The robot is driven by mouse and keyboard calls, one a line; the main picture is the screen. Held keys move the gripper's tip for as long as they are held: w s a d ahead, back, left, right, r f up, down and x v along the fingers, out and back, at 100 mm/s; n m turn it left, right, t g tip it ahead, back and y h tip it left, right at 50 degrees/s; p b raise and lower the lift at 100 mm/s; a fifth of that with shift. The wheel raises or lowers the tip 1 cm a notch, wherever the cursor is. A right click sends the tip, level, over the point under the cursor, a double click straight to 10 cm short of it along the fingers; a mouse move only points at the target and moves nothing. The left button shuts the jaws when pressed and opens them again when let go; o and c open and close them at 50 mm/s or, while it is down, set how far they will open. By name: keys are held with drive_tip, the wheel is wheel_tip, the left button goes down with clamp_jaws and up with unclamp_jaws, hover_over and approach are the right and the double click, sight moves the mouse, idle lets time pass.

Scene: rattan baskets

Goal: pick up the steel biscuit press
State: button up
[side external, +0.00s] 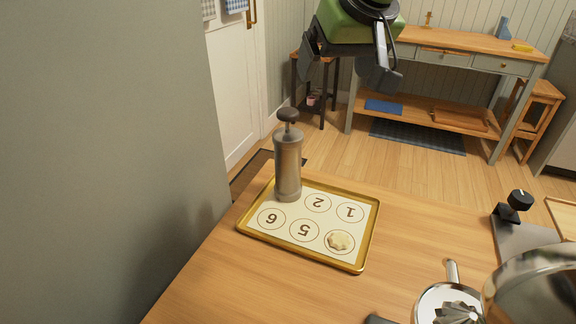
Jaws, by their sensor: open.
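The steel biscuit press (288,165) stands upright on the gold-rimmed tray (361,263), near the tray's far left corner. It is a grey cylinder with a dark knob on top. The tray has a white mat with numbered circles, and the press covers part of it. My gripper (345,72) is in the air at the top of the view, above and to the right of the press. Its dark fingers are spread apart with nothing between them, and it does not touch the press.
A pale biscuit (340,241) lies on the mat. A metal juicer-like piece (450,302) and a large shiny metal bowl or pot (535,290) are at the lower right. A grey wall (110,150) borders the left side. The wooden worktop (430,230) right of the tray is clear.

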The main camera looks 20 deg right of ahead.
approach(289, 112)
drive_tip(key=x, duration=0.3)
drive_tip(key=shift+n, duration=0.3)
drive_tip(key=x, duration=0.4)
drive_tip(key=shift+d+f, duration=0.1)
drive_tip(key=shift+d, duration=0.2)
drive_tip(key=shift+a+x, duration=0.1)
drive_tip(key=shift+x, duration=1.3)
drive_tip(key=shift+a+x, duration=0.15)
drive_tip(key=shift+x, duration=1.25)
clamp_jaws()
